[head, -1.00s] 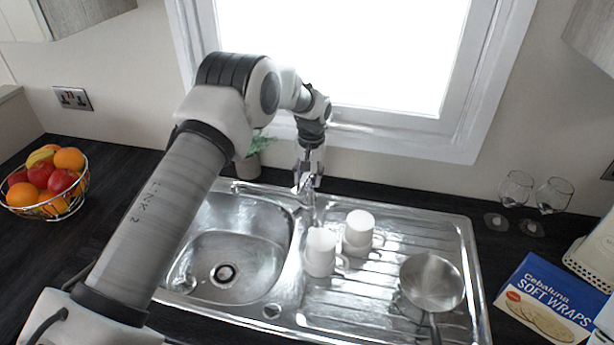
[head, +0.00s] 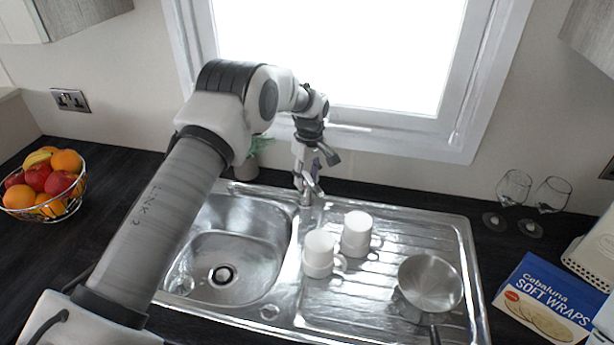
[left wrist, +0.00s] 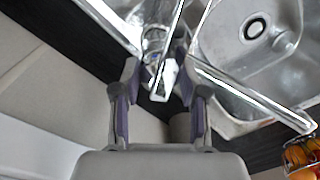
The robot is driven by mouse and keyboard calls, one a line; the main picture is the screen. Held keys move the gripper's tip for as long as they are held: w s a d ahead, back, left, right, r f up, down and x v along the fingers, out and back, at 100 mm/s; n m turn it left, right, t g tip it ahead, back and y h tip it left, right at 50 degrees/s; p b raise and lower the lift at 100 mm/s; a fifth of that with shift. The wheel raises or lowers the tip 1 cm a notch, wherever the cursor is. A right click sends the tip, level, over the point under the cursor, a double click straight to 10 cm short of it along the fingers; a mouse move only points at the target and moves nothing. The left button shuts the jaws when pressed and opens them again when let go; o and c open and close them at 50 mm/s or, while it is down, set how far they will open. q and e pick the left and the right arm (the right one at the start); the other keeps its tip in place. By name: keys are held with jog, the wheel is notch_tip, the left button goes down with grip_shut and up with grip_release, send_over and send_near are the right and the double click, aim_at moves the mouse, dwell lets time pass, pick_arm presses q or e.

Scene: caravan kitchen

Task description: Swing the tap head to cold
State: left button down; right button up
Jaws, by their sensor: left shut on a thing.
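The chrome tap (head: 309,192) stands at the back edge of the steel sink, near the divide between bowl and drainer. My left gripper (head: 311,172) is at the tap in the head view, partly covering it. In the left wrist view my left gripper (left wrist: 160,72) has its two fingers on either side of the tap head (left wrist: 160,83) and is shut on it. The tap's base is partly hidden behind the head. My right gripper is in neither view.
The sink bowl (head: 225,250) is left of the tap. Two white mugs (head: 319,254) (head: 356,232) and a saucepan (head: 430,284) stand on the drainer at right. A plant (head: 247,165) is behind the bowl. A fruit basket (head: 44,186) is far left.

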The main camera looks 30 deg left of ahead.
pick_arm(q)
jog(key=shift+s+f, duration=0.1)
jog(key=shift+f, duration=0.2)
jog(key=c, duration=0.6)
grip_release()
jog(key=shift+a, duration=0.1)
jog(key=shift+w+a+f, duration=0.1)
jog(key=shift+w+a, duration=0.05)
jog(key=shift+w, duration=0.05)
notch_tip(320, 180, up, 12)
jog(key=shift+w, duration=0.4)
